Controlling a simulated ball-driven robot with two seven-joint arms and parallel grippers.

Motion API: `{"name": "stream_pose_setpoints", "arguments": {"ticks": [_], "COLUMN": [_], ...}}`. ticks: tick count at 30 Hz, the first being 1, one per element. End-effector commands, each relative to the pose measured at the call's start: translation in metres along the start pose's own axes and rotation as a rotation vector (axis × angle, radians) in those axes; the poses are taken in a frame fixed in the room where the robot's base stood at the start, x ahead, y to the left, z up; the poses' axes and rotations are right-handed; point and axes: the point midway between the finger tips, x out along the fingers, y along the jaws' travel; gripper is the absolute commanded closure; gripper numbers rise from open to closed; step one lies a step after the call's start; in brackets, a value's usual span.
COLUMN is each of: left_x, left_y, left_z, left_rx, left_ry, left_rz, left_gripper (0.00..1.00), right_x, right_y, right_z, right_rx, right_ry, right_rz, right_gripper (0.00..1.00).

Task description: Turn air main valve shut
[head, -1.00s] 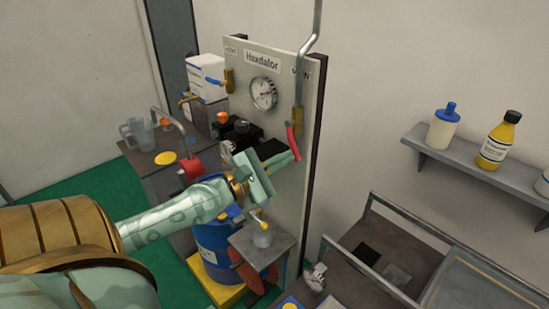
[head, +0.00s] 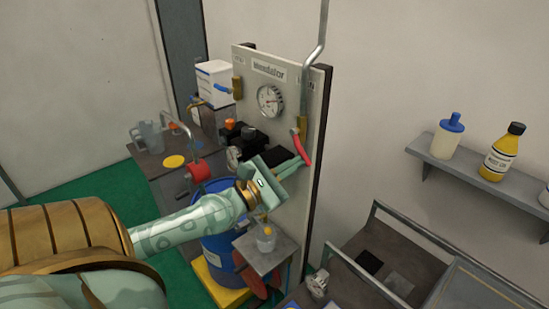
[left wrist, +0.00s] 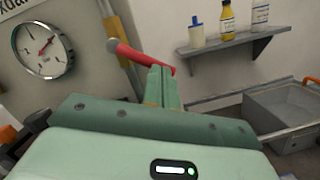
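The air main valve shows as a red lever (head: 301,148) under a brass valve body on a grey pipe (head: 315,60), at the right edge of the upright panel (head: 262,140). The lever hangs down, tilted slightly right. In the left wrist view the red lever (left wrist: 136,54) slants down across the fingertips, its end showing just past them. My left gripper (head: 298,163) is at the lever's lower end; its fingers (left wrist: 163,88) look closed together with no lever visible between them. They seem to touch the lever; exact contact is hidden. My right gripper is not in view.
A round gauge (head: 270,100) is on the panel, left of the lever. A blue drum (head: 217,200) and small stand (head: 272,250) are below my left arm. A wall shelf (head: 445,168) with bottles is at right, above a bench (head: 385,265). The wall beside the panel is clear.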

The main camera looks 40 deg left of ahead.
Motion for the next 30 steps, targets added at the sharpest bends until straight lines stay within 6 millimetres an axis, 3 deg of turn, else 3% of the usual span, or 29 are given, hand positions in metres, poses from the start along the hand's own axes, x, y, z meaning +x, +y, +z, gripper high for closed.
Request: {"name": "stream_pose_setpoints", "arguments": {"ticks": [30], "left_x": [0.004], "left_y": [-0.003], "left_z": [0.019], "left_rx": [-0.271], "left_ry": [-0.002], "left_rz": [0.054], "left_gripper": [1.00], "right_x": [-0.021], "right_y": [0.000], "right_z": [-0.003], "right_rx": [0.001], "right_ry": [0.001], "right_rz": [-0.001], "right_gripper": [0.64]}}
